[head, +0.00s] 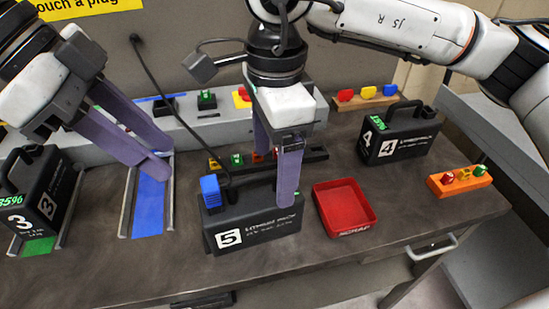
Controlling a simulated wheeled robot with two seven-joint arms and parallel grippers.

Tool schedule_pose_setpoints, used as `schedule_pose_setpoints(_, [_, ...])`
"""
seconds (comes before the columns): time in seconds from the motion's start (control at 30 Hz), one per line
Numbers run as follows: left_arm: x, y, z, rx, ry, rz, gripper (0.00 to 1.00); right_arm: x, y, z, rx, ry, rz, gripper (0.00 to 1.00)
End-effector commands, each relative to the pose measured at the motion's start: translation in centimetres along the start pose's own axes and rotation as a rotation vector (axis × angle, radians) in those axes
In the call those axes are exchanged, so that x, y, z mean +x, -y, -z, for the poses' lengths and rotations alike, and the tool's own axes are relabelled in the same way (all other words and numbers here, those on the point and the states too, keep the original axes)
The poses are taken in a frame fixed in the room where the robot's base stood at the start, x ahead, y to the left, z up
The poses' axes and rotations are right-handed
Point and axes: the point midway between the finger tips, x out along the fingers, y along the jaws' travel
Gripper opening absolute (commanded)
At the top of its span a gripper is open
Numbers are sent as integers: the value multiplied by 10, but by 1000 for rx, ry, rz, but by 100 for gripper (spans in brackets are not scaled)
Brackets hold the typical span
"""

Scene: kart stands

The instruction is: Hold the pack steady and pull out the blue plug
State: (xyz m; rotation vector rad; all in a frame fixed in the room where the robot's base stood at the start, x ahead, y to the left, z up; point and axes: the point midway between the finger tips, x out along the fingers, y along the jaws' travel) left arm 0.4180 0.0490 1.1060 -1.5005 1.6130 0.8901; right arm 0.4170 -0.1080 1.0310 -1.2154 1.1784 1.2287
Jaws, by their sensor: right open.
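The dark pack marked 5 (255,232) sits on the bench at front centre. The blue plug (210,191) stands at the pack's left end, with a black cable running from it up and to the left. My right gripper (277,178) is open, its purple fingers pointing down at the right part of pack 5. The front finger overlaps the pack's top and front; I cannot tell whether it touches. My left gripper (163,158) is open and empty, above the blue strip left of the pack, apart from the plug. The pack's handle is hidden or hard to make out.
A red scrap tray (362,228) lies right of pack 5. Pack 3 (40,195) stands at far left, pack 4 (400,137) at back right. An empty blue-floored bay (149,208) lies left of pack 5. An orange block (445,187) with coloured plugs sits at right.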

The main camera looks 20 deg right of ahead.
Motion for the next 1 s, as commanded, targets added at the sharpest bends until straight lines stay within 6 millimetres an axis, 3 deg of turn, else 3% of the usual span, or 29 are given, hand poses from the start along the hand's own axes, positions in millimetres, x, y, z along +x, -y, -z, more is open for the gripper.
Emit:
schedule_pose_setpoints(0.23, [0, 0, 0, 0, 0, 0, 31, 28, -2, 4, 1, -23, -12, 78])
schedule_pose_setpoints(0.6, [0, 0, 0, 0, 0, 0, 31, 90, -2, 5, 0, -21, -11, 78])
schedule_pose_setpoints(0.8, [0, 0, 0, 0, 0, 0, 31, 105, -2, 5, 0, -19, -9, 78])
schedule_pose_setpoints(1.0, [0, 0, 0, 0, 0, 0, 31, 108, -2, 5, 0, -19, -8, 78])
